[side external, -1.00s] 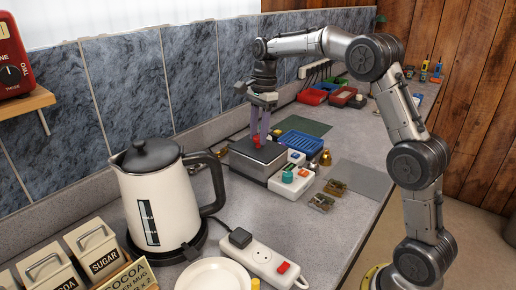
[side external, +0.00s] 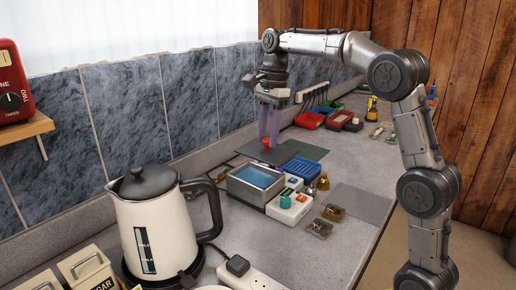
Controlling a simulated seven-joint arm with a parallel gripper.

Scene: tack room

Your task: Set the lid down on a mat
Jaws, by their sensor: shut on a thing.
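My gripper (side external: 268,143) is shut on the red knob of the lid (side external: 250,150), a flat dark grey plate. The lid is level, behind the open metal box and over the left part of the dark green mat (side external: 313,153). I cannot tell whether it touches the mat or hangs just above it. The metal box (side external: 240,190) stands open, with a blue surface inside. A second mat, plain grey (side external: 362,203), lies bare at the right edge of the counter.
A blue rack (side external: 303,168), a white device (side external: 290,207) and a brass weight (side external: 323,183) stand right of the box. Red trays (side external: 309,120) are farther back. The kettle (side external: 155,225) is in front at left. The tiled wall is close behind my gripper.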

